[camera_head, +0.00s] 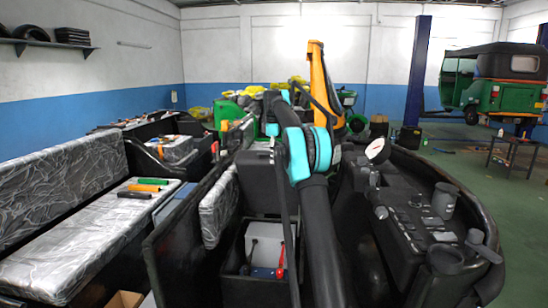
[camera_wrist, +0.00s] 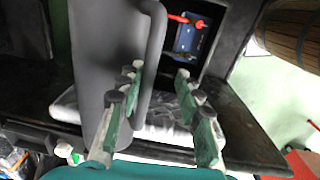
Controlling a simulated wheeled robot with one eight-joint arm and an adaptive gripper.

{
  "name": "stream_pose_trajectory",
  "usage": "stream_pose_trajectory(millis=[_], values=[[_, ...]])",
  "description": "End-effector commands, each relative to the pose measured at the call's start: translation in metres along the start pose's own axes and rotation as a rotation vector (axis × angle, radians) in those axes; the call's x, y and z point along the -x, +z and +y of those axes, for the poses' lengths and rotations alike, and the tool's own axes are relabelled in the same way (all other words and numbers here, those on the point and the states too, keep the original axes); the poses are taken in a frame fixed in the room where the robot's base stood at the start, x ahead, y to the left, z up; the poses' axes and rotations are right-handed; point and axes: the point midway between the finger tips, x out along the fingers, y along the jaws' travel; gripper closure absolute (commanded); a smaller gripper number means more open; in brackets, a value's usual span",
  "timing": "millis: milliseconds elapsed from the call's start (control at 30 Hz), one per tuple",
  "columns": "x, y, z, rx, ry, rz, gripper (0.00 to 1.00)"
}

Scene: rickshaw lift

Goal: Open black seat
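The black seat (camera_head: 258,182) stands as a dark panel above an uncovered compartment in the head view, partly behind my arm. In the wrist view a smooth dark panel (camera_wrist: 98,60), apparently this seat, fills the left centre, with a rounded edge on its right. My gripper (camera_wrist: 157,88) has its two green fingers spread apart. The left finger overlaps the panel in the picture; the right finger is beside the panel edge. I cannot tell whether either touches it. My gripper's fingers are not clearly visible in the head view.
The compartment holds a pale grey box (camera_head: 266,243) and a red-handled item (camera_head: 280,262); the wrist view shows a battery-like box (camera_wrist: 190,38) there. A plastic-wrapped bench (camera_head: 85,235) is at left, a black dashboard (camera_head: 415,220) at right.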

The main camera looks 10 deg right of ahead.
Motion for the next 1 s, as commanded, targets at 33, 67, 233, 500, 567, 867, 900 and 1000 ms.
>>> stream_pose_trajectory(millis=[33, 67, 233, 500, 567, 867, 900, 1000], values=[[0.003, -0.001, -0.001, 0.001, -0.001, 0.000, 0.68], [0.005, -0.001, -0.001, 0.001, -0.001, 0.001, 0.68], [0.027, 0.000, -0.001, 0.001, -0.002, 0.000, 0.68], [0.059, 0.001, 0.002, -0.001, -0.001, 0.000, 0.68], [0.064, 0.001, 0.002, -0.001, 0.000, 0.000, 0.68], [0.073, 0.001, 0.001, -0.001, 0.000, 0.000, 0.68], [0.073, 0.001, 0.001, -0.001, 0.000, 0.000, 0.68], [0.073, 0.001, 0.001, -0.001, 0.000, 0.000, 0.68]])
